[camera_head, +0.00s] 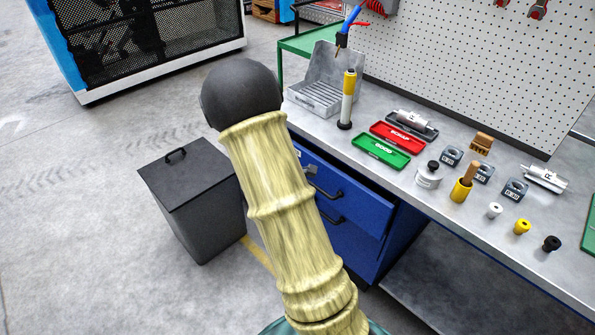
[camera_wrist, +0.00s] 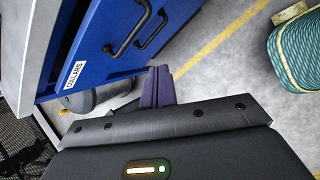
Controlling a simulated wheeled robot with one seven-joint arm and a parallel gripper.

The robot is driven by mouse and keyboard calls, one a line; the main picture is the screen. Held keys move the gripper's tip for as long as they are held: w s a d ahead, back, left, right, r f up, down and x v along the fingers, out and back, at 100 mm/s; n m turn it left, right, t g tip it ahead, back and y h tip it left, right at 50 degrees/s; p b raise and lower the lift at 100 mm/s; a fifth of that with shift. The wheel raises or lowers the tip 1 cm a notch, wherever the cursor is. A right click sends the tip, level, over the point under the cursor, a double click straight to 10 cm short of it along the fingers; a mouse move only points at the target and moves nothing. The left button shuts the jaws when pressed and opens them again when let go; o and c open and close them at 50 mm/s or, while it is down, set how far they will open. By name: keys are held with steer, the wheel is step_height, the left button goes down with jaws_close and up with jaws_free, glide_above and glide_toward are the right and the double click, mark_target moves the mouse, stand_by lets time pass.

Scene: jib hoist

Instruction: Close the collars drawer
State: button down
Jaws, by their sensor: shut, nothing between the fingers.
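The collars drawer (camera_wrist: 97,55) is a blue front with a white COLLARS label (camera_wrist: 74,75) and a black bar handle (camera_wrist: 128,30), at upper left in the wrist view. A dark gap between its front and the bench edge shows it standing partly open. In the head view the blue drawer front (camera_head: 360,200) sticks out below the bench, partly hidden by my arm. My gripper (camera_wrist: 160,72) has its purple fingers together and empty, just beside the lower corner of the drawer front. I cannot tell whether they touch it. The head view hides most of my gripper.
A second black handle (camera_wrist: 153,27) is on the drawer below. A dark lidded bin (camera_head: 195,200) stands on the floor left of the cabinet. The bench top (camera_head: 465,225) holds red and green trays and several small parts. The floor left of the bin is clear.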

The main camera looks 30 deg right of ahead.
steer(key=s+a+r+m+y, duration=0.3)
steer(key=s+a+r+m, duration=0.1)
steer(key=s+a+m, duration=0.3)
steer(key=s+a+r+m+t+y, duration=0.1)
steer(key=s+a+r+m+y, duration=0.2)
steer(key=s+a+r+m, duration=0.2)
steer(key=s+a+m, duration=0.1)
steer(key=s+a, duration=0.2)
steer(key=a, duration=0.3)
steer(key=shift+s+a+r+m, duration=0.15)
steer(key=shift+a+r+m, duration=0.15)
steer(key=shift+m, duration=0.1)
steer(key=shift+d, duration=0.15)
